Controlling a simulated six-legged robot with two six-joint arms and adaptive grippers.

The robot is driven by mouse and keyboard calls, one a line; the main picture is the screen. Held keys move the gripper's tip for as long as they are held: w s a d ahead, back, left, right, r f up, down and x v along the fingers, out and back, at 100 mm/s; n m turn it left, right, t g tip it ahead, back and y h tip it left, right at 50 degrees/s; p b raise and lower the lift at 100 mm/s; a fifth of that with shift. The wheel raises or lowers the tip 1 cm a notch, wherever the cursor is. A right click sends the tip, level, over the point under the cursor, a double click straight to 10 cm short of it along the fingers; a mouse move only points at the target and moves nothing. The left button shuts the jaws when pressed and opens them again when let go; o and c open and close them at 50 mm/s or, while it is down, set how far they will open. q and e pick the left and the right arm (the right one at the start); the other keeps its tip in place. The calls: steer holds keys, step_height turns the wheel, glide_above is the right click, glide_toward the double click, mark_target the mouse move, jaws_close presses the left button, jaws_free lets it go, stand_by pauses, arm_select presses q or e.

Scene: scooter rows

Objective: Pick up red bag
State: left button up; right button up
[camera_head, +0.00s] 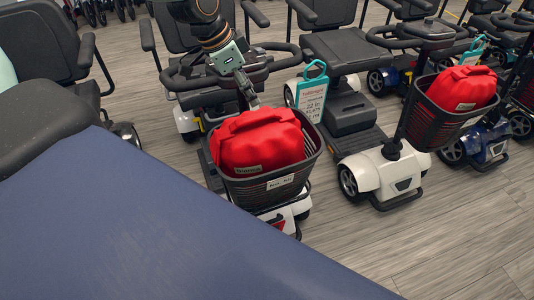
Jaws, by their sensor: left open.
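A red bag (257,141) sits in the black front basket (269,191) of a white scooter, left of the middle of the view. My left gripper (250,102) is open just above the bag's back edge, its fingers pointing down. I cannot tell whether the fingers touch the bag. A second red bag (463,88) sits in the black basket (428,124) of a scooter on the right. My right gripper is not in view.
Several scooters with black seats stand in rows. A price tag (313,93) hangs on the scooter beside the near one. A large blue surface (130,225) fills the lower left. Bare wooden floor (420,235) shows at the lower right.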

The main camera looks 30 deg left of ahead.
mark_target(261, 115)
arm_select(q)
steer(key=b+x, duration=0.1)
steer(key=x, duration=0.1)
steer(key=b+x, duration=0.1)
steer(key=x, duration=0.1)
steer(key=s+x, duration=0.1)
steer(key=x, duration=0.1)
steer(key=shift+d+f+b, duration=0.15)
steer(key=shift+f+b, duration=0.15)
steer(key=shift+b, duration=0.1)
steer(key=shift+d+f, duration=0.15)
steer(key=shift+f, duration=0.1)
steer(key=shift+w+d+f+b, duration=0.1)
steer(key=shift+f+b, duration=0.15)
steer(key=shift+b, duration=0.1)
steer(key=shift+w+f, duration=0.2)
steer(key=shift+w, duration=0.1)
steer(key=shift+s+r, duration=0.2)
steer(key=c, duration=0.4)
steer(key=shift+w+f, duration=0.15)
steer(key=c, duration=0.4)
jaws_close()
